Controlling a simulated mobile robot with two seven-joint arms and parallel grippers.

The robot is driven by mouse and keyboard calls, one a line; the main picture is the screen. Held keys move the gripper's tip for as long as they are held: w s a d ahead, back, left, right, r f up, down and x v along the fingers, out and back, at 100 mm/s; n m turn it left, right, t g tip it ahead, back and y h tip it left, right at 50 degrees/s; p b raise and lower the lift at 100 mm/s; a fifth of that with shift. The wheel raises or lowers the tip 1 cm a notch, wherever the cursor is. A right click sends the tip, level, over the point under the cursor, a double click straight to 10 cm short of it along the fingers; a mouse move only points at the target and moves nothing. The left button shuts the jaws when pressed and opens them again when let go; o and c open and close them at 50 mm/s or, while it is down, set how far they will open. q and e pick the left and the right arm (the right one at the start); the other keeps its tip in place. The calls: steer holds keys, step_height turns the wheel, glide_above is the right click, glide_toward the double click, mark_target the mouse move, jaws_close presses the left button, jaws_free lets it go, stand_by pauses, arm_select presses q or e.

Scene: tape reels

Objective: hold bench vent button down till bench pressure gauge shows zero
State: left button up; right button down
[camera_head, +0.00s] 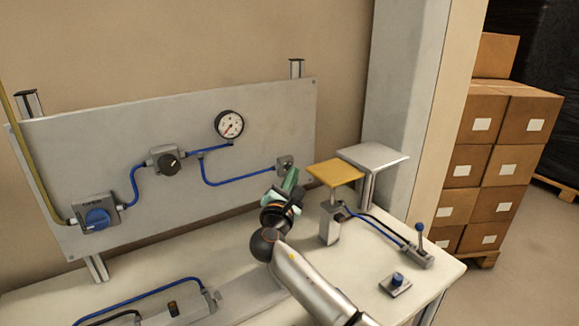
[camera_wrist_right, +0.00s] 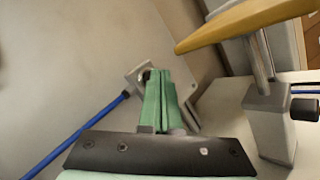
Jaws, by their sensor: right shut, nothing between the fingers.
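The bench vent button sits on a small grey block (camera_head: 285,160) at the right end of the upright panel; the block also shows in the right wrist view (camera_wrist_right: 133,76). My right gripper (camera_head: 291,176) is shut and empty, its green fingers pointing at the block. In the right wrist view the fingertips (camera_wrist_right: 159,76) overlap the block and hide most of the button. I cannot tell whether they touch or press it. The round white pressure gauge (camera_head: 229,124) is higher on the panel; its red needle seems to point lower left, its scale too small to read. My left gripper is not in view.
A yellow plate (camera_head: 335,173) on a post stands close right of my right gripper, with a grey stand (camera_head: 373,156) behind. A lever (camera_head: 419,238) and a blue-knobbed box (camera_head: 397,281) are on the bench's right. A blue valve knob (camera_head: 97,218) is on the panel's left.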

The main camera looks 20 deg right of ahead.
steer(key=shift+s+d+p, duration=0.1)
steer(key=shift+s+p, duration=0.2)
steer(key=shift+s, duration=0.25)
steer(key=s+p, duration=0.2)
steer(key=s, duration=0.1)
steer(key=s+p, duration=0.1)
steer(key=s, duration=0.1)
steer(key=shift+d+p, duration=0.35)
steer(key=shift+d, duration=0.05)
